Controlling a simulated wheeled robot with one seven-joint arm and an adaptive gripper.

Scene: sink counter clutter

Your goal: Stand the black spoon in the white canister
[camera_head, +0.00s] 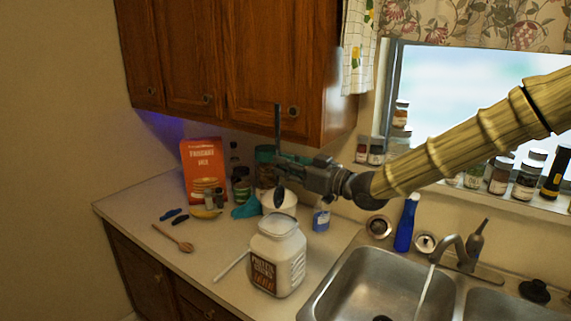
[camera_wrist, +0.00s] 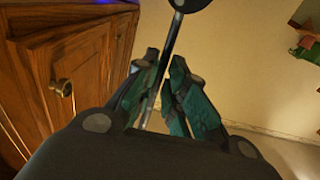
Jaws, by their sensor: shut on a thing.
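My gripper (camera_head: 280,161) is shut on the black spoon (camera_head: 279,198) and holds it upright above the counter, bowl down and handle up. In the wrist view the spoon's dark shaft (camera_wrist: 168,45) runs between the two fingers (camera_wrist: 165,88), with its round end at the top edge. A plain white canister (camera_head: 290,208) stands at the back of the counter, behind the spoon's bowl in the picture and partly hidden by it. A larger white jar with a dark label (camera_head: 290,250) stands nearer the front. I cannot tell the spoon's depth relative to the canister.
An orange box (camera_head: 203,168), dark bottles and a teal cloth (camera_head: 246,209) stand left of the canister. A wooden spoon (camera_head: 175,239) lies front left. A small blue-labelled bottle (camera_head: 321,216) and the sink (camera_head: 345,275) are right. Wooden cabinets (camera_head: 230,65) hang close above.

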